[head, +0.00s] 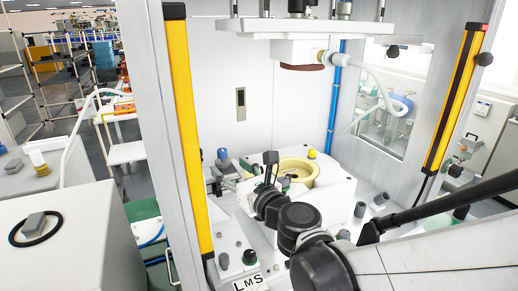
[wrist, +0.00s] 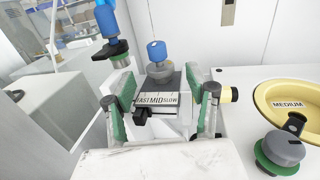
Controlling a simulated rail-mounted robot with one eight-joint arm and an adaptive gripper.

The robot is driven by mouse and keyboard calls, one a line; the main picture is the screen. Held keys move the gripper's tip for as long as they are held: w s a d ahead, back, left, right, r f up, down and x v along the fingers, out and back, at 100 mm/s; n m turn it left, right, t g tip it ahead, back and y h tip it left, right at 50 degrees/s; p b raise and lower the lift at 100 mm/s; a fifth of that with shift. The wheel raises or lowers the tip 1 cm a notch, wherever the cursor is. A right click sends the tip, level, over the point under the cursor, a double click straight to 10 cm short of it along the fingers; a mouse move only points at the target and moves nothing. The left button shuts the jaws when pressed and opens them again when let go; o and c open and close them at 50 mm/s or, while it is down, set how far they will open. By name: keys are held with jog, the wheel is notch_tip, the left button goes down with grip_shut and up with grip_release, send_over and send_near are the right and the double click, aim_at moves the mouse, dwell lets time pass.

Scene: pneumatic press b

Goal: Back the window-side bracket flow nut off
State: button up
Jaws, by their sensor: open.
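A bracket block (wrist: 157,99) labelled FAST MID SLOW stands in the middle of the wrist view. On it sits a grey round nut with a blue cap (wrist: 157,50). I cannot tell for sure that this is the window-side flow nut. A blue cap also shows in the head view (head: 222,153), left of the yellow bowl. My gripper (wrist: 162,98) is open. Its two green-padded fingers appear on either side of the block, with nothing gripped; contact cannot be told. In the head view my arm hides much of the gripper.
A yellow bowl (wrist: 263,115) labelled MEDIUM and a grey knob on a green base (wrist: 283,150) lie right. Another blue and green fitting (wrist: 107,25) is upper left. Yellow-faced posts (head: 188,130) frame the press opening; a press head (head: 303,50) hangs above. The window (head: 392,105) is right.

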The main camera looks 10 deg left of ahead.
aim_at(230, 163)
jog(key=shift+x, duration=2.5)
jog(key=shift+c, duration=0.4)
jog(key=c, duration=1.2)
grip_shut()
jog(key=shift+y, duration=0.3)
jog(key=n+g+y+b, duration=0.1)
jog(key=n+g+y, duration=0.1)
jog(key=g, duration=0.1)
jog(key=shift+f+n, duration=0.1)
jog(key=shift+n, duration=0.3)
jog(key=shift+n+g+y+b, duration=0.4)
jog(key=shift+n+g+y, duration=0.3)
jog(key=shift+g, duration=0.45)
jog(key=shift+n+g+y+b, duration=0.45)
jog(key=shift+n+g, duration=0.35)
jog(key=shift+g, duration=0.35)
jog(key=shift+s+g, duration=0.1)
jog(key=shift+g, duration=0.2)
